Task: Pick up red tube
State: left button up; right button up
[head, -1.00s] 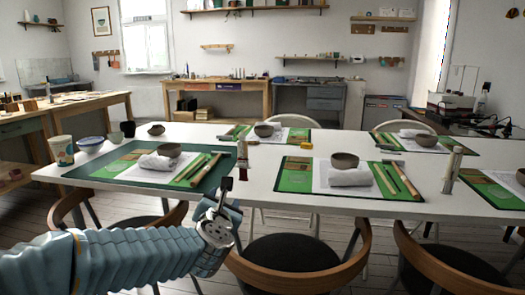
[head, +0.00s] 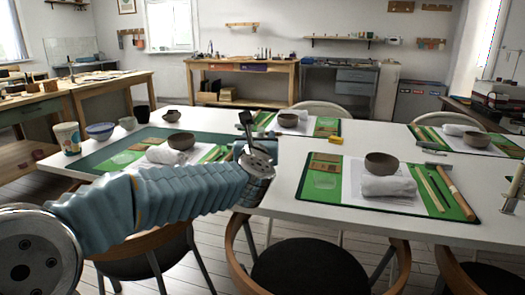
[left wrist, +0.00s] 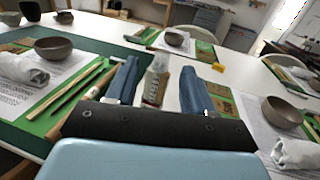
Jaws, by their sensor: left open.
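My left gripper (head: 245,120) reaches over the front edge of the white table, beside the left place setting. In the left wrist view its two blue fingers (left wrist: 159,70) are apart, with nothing gripped. An upright tube (left wrist: 156,86) with a pale top and a brownish label shows between the fingers, a little beyond them; I cannot tell if it touches them. In the head view this tube is hidden behind my gripper. Neither tube looks clearly red. My right gripper is not in view.
The white table (head: 265,190) bears green mats with grey bowls (head: 381,163), rolled cloths (head: 388,187) and wooden tools (head: 453,193). Chairs (head: 318,262) line the front.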

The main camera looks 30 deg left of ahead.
aim_at(261, 133)
pick_arm(q)
jog(key=p+x, duration=0.1)
jog(key=x, duration=0.5)
jog(key=shift+w+a+f+p, duration=0.1)
jog(key=shift+w+p, duration=0.2)
jog(key=shift+w, duration=0.05)
grip_shut()
